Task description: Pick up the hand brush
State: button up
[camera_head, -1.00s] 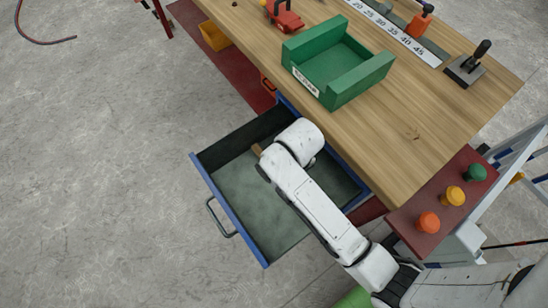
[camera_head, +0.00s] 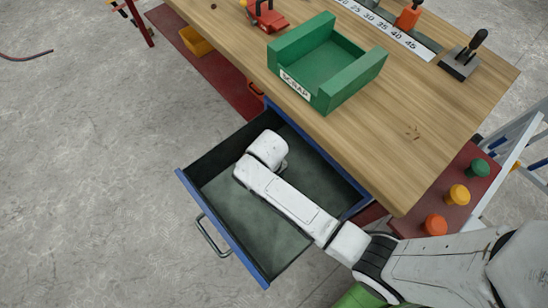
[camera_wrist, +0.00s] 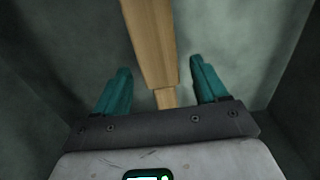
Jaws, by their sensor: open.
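The hand brush (camera_wrist: 150,35) shows in the wrist view as a long light-wood piece with a narrower end. It lies on the drawer's grey-green floor, running from the top edge down between my fingers. My gripper (camera_wrist: 160,90) has its two teal fingers apart, one on each side of the wood, with gaps on both sides. In the head view my white arm reaches into the open blue drawer (camera_head: 222,228) and hides the brush and my gripper. Any bristles are out of view.
The drawer's dark walls stand close around my gripper. The wooden workbench (camera_head: 400,130) overhangs the drawer's back side and carries a green scrap bin (camera_head: 325,65). A red panel with orange (camera_head: 435,224), yellow and green knobs is at the right.

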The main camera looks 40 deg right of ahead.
jog(key=shift+f, duration=0.8)
jog(key=shift+c, duration=0.2)
jog(key=c, duration=1.3)
notch_tip(320, 180, up, 18)
jog(key=p, duration=0.3)
grip_shut()
